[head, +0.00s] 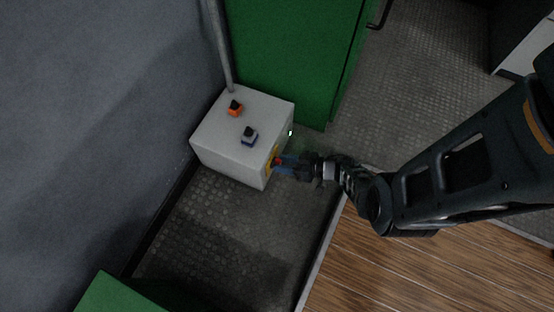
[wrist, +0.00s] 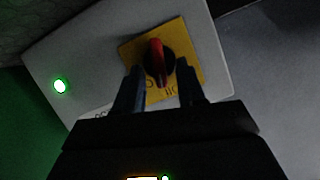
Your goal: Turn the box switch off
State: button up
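The box (head: 226,160) is a low white block on the floor between the grey wall and the green cabinet. On its right side sits the box switch (head: 276,161), a red knob on a yellow plate. In the wrist view the red knob (wrist: 155,52) stands near the top of the tilted yellow plate (wrist: 192,62). A green lamp (wrist: 60,85) glows to its left on the same face. My gripper (head: 282,161) is at the switch. In the wrist view its two fingers (wrist: 160,75) are apart, one on each side of the knob's lower part; contact cannot be told.
An orange-based black knob (head: 235,108) and a blue-and-white-based one (head: 250,136) stand on top of the box. A grey pipe (head: 219,45) rises behind it. The green cabinet (head: 295,55) stands behind. Patterned floor (head: 215,225) is clear in front.

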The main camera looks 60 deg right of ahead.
grip_shut()
dwell(0.4)
jog(key=shift+a, duration=0.1)
jog(key=shift+a+n+h, duration=0.15)
jog(key=shift+n+h, duration=0.55)
jog(key=shift+n, duration=0.4)
grip_release()
